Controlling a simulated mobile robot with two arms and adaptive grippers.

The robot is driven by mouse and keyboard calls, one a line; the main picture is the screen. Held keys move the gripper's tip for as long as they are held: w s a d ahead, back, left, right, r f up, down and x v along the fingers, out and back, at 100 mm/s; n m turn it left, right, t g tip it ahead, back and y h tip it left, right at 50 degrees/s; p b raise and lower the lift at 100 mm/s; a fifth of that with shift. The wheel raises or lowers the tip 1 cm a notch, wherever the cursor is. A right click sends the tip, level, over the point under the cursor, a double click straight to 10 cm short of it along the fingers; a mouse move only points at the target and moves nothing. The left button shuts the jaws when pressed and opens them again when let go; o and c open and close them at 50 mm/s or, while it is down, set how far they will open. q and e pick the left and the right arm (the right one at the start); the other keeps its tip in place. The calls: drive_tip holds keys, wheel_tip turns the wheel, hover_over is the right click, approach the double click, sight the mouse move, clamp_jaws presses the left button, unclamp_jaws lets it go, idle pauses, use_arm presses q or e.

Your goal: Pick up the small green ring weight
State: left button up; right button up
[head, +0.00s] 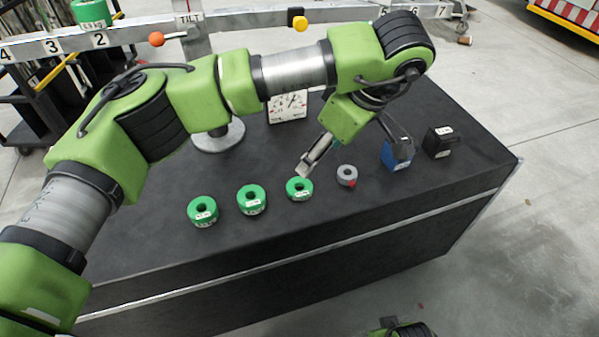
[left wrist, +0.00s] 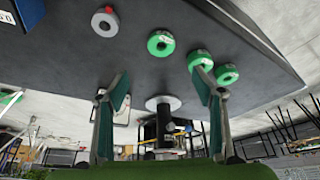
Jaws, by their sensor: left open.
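Three green ring weights stand in a row on the black table. The small green ring weight (head: 299,189) is at the row's right end and looks the smallest; it also shows in the left wrist view (left wrist: 160,43). The middle one (head: 252,200) and the left one (head: 203,211) look larger. My left gripper (head: 304,171) is just above and behind the small ring, pointing down at a slant. In the left wrist view its two fingers (left wrist: 160,77) are apart with nothing held between them, and the small ring lies beyond their tips. My right gripper is not in view.
A grey ring (head: 347,176) with a red mark sits right of the small green ring. Blue (head: 397,154) and black (head: 439,142) blocks stand further right. A white dial (head: 288,107) and a round pole base (head: 218,136) are behind. The table (head: 330,215) is clear in front.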

use_arm(q)
approach(297, 189)
drive_tip(key=shift+w+a+f+b, duration=0.25)
drive_tip(key=shift+f+b, duration=0.15)
drive_tip(key=shift+f, duration=0.15)
drive_tip(key=x, duration=0.4)
drive_tip(key=shift+s+d+f, duration=0.1)
drive_tip(key=shift+s+f, duration=0.1)
drive_tip(key=shift+w+f, duration=0.15)
drive_tip(key=shift+f, duration=0.2)
drive_tip(key=c, duration=1.4)
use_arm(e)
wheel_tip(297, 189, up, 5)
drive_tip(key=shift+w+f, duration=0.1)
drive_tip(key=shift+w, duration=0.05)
